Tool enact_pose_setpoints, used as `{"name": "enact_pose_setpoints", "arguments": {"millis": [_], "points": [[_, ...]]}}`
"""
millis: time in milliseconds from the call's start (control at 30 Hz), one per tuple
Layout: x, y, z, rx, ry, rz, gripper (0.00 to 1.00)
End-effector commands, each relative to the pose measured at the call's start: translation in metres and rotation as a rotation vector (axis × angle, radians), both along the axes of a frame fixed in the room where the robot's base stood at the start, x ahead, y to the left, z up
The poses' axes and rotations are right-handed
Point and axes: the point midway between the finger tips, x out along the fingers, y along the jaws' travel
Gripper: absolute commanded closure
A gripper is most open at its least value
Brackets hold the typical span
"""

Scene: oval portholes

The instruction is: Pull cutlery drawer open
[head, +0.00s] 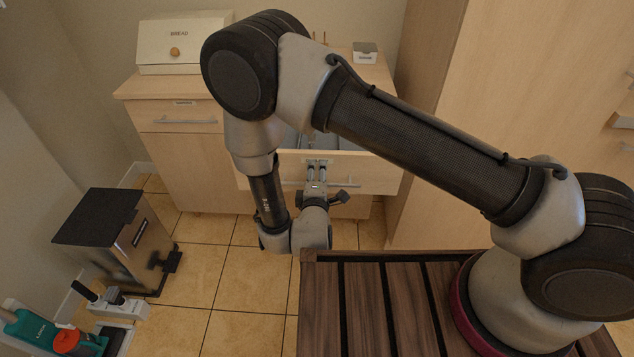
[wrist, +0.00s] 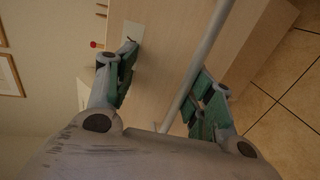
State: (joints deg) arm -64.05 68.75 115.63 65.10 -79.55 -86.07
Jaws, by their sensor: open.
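The right-hand drawer (head: 385,171) of the wooden cabinet stands pulled out, with part of its inside showing behind my arm. Its front also fills the middle of the wrist view (wrist: 165,75), with a small pale label that I cannot read. A long metal bar handle (head: 345,184) runs across the front. My gripper (head: 317,166) is at this handle. In the wrist view my gripper (wrist: 166,65) is open, with one green-padded finger on each side of the bar (wrist: 197,70). It does not look clamped on the bar. My arm hides much of the drawer.
A closed left drawer (head: 180,118) is beside it. A bread box (head: 180,45) and a small labelled box (head: 365,53) stand on the cabinet top. A metal bin (head: 120,240) and cleaning tools (head: 60,335) stand at the left. Tiled floor (head: 240,290) is clear between.

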Motion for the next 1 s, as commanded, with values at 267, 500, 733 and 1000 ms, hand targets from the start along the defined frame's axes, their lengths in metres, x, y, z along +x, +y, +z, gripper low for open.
{"name": "enact_pose_setpoints", "arguments": {"millis": [267, 500, 733, 1000], "points": [[0.001, 0.001, 0.064, 0.002, -0.026, -0.005, 0.19], [0.001, 0.000, 0.076, 0.000, -0.020, -0.003, 0.69], [0.001, 0.001, 0.074, 0.001, -0.018, -0.002, 0.69], [0.000, 0.001, 0.067, 0.079, 0.010, -0.019, 0.69]]}}
